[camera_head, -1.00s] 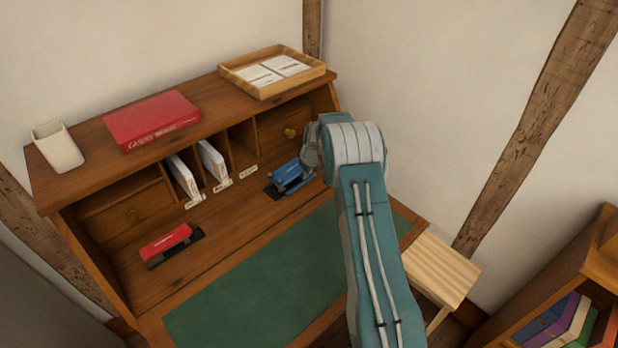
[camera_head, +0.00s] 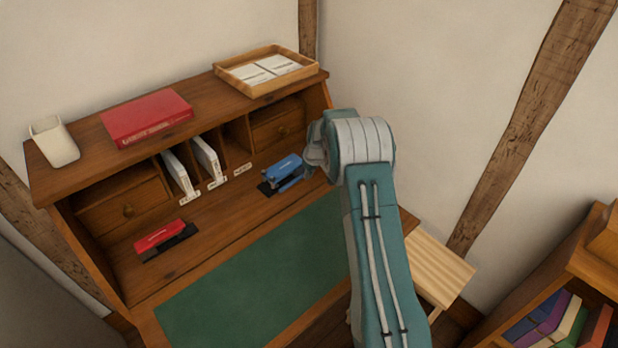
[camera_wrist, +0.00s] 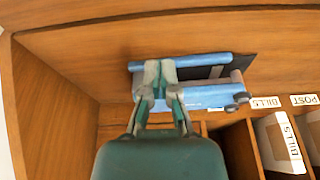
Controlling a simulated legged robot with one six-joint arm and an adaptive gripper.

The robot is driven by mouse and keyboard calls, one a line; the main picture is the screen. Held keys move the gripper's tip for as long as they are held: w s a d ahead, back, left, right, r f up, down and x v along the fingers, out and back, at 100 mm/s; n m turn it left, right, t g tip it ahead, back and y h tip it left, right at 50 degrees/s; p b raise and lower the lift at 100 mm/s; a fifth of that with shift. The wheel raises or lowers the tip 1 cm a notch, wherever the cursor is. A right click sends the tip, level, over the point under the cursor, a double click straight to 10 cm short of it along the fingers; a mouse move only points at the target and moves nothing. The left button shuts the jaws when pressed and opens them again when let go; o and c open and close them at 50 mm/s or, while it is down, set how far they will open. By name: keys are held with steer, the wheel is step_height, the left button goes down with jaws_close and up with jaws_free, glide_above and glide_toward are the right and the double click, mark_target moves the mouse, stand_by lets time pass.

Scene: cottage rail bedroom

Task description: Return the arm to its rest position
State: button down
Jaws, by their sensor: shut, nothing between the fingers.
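My arm (camera_head: 372,230) reaches over the right part of the wooden desk (camera_head: 235,215), its upper joint bent beside the right-hand drawer. In the head view my gripper is mostly hidden behind that joint. In the wrist view my gripper (camera_wrist: 159,70) is shut and empty, its fingertips together in front of a blue hole punch or stapler (camera_wrist: 205,96), partly covering it. I cannot tell whether they touch it. The blue tool (camera_head: 283,172) sits on the desk's inner ledge, left of my arm in the head view.
A red stapler-like tool (camera_head: 160,236) lies on the ledge's left. Labelled slots hold white envelopes (camera_head: 206,158). On top are a white cup (camera_head: 54,142), a red book (camera_head: 146,117) and a paper tray (camera_head: 268,88). A stool (camera_head: 438,270) and bookcase (camera_head: 575,280) stand right.

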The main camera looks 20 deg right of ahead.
steer(key=s+a+r+m+t, duration=0.1)
steer(key=s+a+r, duration=0.4)
steer(key=s+r, duration=0.65)
steer(key=s+a+r+m, duration=0.1)
steer(key=s+a+r, duration=0.45)
steer(key=r, duration=1.05)
steer(key=s+a+m+t+h, duration=0.1)
steer(key=s+a, duration=0.2)
steer(key=s, duration=2.2)
steer(key=shift+a+r+m, duration=0.2)
steer(key=shift+r+m, duration=0.1)
steer(key=shift+r, duration=0.15)
steer(key=shift+s, duration=0.1)
